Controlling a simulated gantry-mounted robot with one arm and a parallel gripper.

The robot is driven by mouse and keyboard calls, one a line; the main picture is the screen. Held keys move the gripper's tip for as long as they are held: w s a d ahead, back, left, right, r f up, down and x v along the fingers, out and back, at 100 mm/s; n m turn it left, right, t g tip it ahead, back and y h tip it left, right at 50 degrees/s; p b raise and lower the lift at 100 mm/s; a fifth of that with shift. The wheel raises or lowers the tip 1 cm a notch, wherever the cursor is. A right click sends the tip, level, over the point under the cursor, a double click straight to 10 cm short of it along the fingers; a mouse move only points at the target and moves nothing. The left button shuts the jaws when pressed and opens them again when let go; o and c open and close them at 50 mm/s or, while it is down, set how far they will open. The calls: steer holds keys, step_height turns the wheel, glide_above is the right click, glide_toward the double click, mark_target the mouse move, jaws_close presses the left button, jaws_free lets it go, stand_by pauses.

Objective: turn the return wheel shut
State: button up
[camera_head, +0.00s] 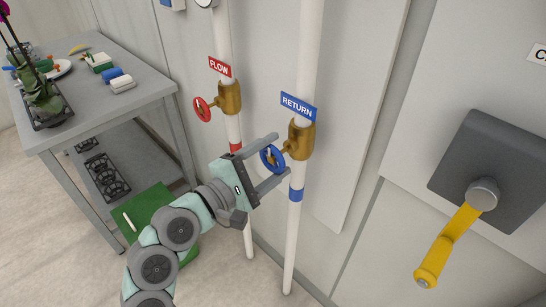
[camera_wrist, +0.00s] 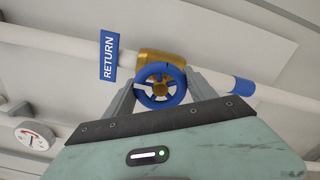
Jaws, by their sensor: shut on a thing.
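The return wheel (camera_head: 272,158) is a small blue handwheel on a brass valve (camera_head: 301,139) on the white pipe, under a blue RETURN sign (camera_head: 298,106). My gripper (camera_head: 277,158) reaches it from the left, with one finger above and one below the wheel. In the wrist view the blue wheel (camera_wrist: 160,86) sits between my two fingers (camera_wrist: 160,92), with its brass hub facing me. The fingers are shut on the wheel's rim. The RETURN sign (camera_wrist: 109,57) stands to its left there. The valve's inner state cannot be seen.
A red flow wheel (camera_head: 203,109) on a second pipe is up and left of my gripper. A grey bench (camera_head: 130,99) with plants and small items stands at the left. A yellow lever (camera_head: 447,246) on a grey box is at the right.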

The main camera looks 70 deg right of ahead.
stand_by(0.4)
steer(key=o, duration=1.4)
steer(key=p+v, duration=0.3)
steer(key=v, duration=0.8)
